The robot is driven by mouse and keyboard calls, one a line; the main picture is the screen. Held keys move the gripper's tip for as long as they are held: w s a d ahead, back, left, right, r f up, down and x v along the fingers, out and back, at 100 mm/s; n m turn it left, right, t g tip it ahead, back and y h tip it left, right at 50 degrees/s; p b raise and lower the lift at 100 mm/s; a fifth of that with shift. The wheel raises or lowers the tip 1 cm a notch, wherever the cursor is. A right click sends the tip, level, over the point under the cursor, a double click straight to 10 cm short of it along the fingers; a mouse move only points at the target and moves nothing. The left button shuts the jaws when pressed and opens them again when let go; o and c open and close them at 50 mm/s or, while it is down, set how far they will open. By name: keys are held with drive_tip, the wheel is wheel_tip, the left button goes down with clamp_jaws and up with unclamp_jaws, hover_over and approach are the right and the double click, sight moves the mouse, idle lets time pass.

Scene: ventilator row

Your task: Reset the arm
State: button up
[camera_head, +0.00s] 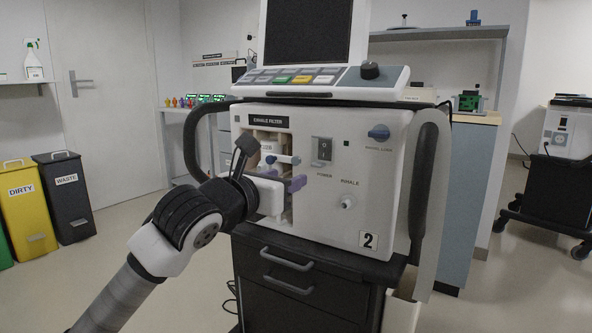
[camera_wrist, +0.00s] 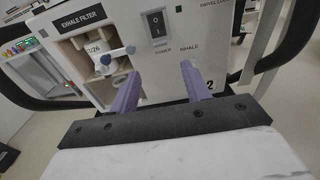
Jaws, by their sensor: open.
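My arm (camera_head: 175,230) reaches from the lower left to the front of the ventilator marked 2 (camera_head: 330,218). My gripper (camera_head: 285,178) is in front of the lower part of the exhale filter bay. In the wrist view my gripper (camera_wrist: 160,69) has its two purple fingers spread, with nothing held between them. A white filter (camera_wrist: 97,55) with a date label and blue knobs sits in the bay, ahead and left of the fingers. In the head view my wrist and gripper hide part of the bay. I cannot tell whether the fingers touch the panel.
The ventilator's black side handles (camera_head: 196,140) stick out on both sides. A drawer cart (camera_head: 290,275) stands under it. Yellow (camera_head: 28,205) and dark (camera_head: 68,205) bins stand at the left. Another machine (camera_head: 570,130) on a cart is at the right. The floor at the left is clear.

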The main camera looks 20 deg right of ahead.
drive_tip(key=shift+s+a, duration=0.45)
drive_tip(key=shift+s, duration=0.05)
